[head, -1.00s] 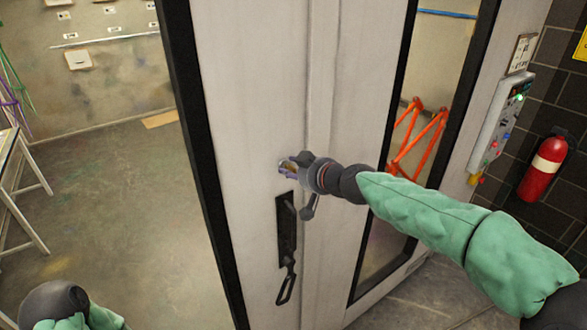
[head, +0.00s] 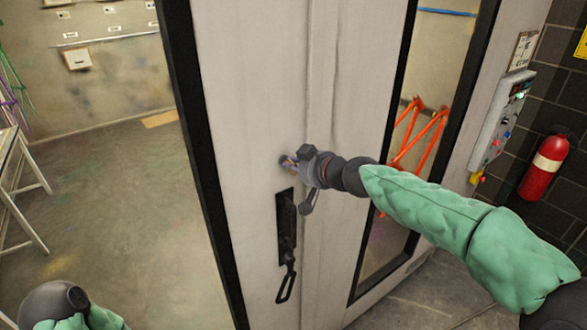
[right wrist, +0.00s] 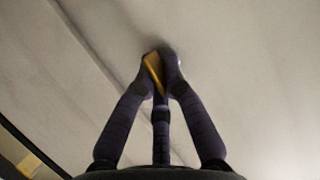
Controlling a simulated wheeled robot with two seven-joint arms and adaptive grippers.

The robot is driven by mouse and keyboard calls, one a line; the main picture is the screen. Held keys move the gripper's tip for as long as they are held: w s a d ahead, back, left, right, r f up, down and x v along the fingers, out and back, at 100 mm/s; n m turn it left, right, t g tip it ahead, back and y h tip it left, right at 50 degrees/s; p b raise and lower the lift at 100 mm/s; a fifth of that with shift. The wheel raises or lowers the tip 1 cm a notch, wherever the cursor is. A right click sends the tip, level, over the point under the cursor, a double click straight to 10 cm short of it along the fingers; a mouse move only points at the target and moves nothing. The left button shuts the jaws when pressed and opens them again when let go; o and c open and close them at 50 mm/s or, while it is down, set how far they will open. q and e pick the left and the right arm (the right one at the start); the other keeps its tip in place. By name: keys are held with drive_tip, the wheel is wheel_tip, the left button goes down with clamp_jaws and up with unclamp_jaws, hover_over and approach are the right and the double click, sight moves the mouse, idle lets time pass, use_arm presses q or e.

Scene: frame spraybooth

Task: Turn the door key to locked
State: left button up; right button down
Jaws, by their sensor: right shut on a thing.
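The door key shows as a small brass-yellow piece (right wrist: 153,68) between the fingertips in the right wrist view. My right gripper (head: 289,164) is shut on it, its fingertips close against the pale door (head: 250,120), above the black handle plate. In the right wrist view my right gripper (right wrist: 161,66) has its dark fingers closed together around the key at the door's face. The lock and the key's inner end are hidden by the fingers. Of my left arm only a dark joint and green sleeve show at lower left; its gripper is out of view.
The black door handle (head: 286,225) is just below the right gripper, with a loop (head: 286,286) hanging under it. A control panel (head: 502,122) and a red fire extinguisher (head: 543,168) are at right. An orange frame (head: 418,133) shows behind the glass. Open floor lies left.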

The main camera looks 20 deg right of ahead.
drive_tip(key=shift+w+d+f+m+t+y+b, duration=0.15)
drive_tip(key=shift+m+y+b, duration=1)
drive_tip(key=shift+m+b, duration=1.75)
drive_tip(key=shift+s+f+m+t+y+b, duration=0.2)
drive_tip(key=shift+m+y+b, duration=1.15)
drive_tip(key=shift+b, duration=2.95)
drive_tip(key=shift+w+d+f+m+t+y+b, duration=0.25)
drive_tip(key=shift+m+y+b, duration=0.75)
drive_tip(key=shift+m+b, duration=1.95)
drive_tip(key=shift+s+a+n+b, duration=0.1)
drive_tip(key=shift+a+n+b, duration=0.05)
drive_tip(key=shift+n+b, duration=0.55)
drive_tip(key=c, duration=1.3)
unclamp_jaws()
drive_tip(key=shift+s, duration=0.1)
drive_tip(key=v, duration=1.2)
drive_tip(key=shift+r, duration=0.1)
